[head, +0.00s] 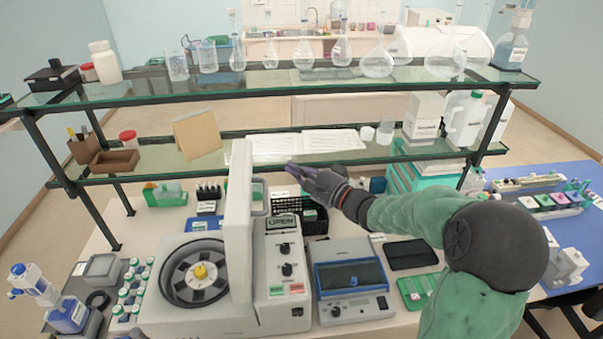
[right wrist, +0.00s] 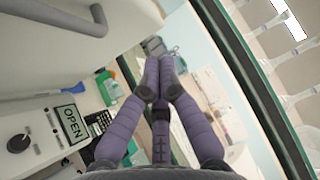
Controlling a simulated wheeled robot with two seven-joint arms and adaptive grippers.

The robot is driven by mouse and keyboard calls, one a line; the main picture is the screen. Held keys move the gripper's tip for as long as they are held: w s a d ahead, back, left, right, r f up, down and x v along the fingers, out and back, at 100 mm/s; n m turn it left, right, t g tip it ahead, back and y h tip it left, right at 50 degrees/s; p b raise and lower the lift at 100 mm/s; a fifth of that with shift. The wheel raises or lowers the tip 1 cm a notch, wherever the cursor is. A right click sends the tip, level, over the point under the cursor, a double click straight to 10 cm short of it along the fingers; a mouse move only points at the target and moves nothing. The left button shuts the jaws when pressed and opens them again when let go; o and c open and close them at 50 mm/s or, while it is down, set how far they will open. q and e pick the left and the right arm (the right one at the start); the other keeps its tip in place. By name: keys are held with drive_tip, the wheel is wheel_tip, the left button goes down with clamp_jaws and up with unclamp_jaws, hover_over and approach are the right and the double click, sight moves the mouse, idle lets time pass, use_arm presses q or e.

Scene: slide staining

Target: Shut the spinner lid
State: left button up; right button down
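The spinner (head: 160,315) is a grey-white machine on the bench with a round rotor (head: 193,272) with a yellow hub, exposed in its bowl. Its lid (head: 239,240) stands upright, raised at the right side of the bowl. In the right wrist view the lid (right wrist: 150,12) fills the upper left, with a grey bar handle (right wrist: 60,25) on it. My right gripper (head: 297,170) is just right of the lid's upper part, apart from it. In the right wrist view its purple fingers (right wrist: 160,70) come together at the tips with nothing between them. My left gripper is out of view.
The spinner's control panel (head: 281,270) has a sign reading OPEN (head: 283,222). A glass shelf (head: 270,155) runs close behind my right gripper. A blue-windowed instrument (head: 352,302) stands right of the panel. A rack of vials (head: 130,292) stands left of the spinner.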

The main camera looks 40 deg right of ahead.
drive_tip(key=w+a+p, duration=0.1)
drive_tip(key=w+a, duration=0.3)
drive_tip(key=w, duration=0.3)
drive_tip(key=shift+a+r, duration=0.3)
drive_tip(key=shift+r, duration=0.05)
drive_tip(key=shift+w, duration=0.1)
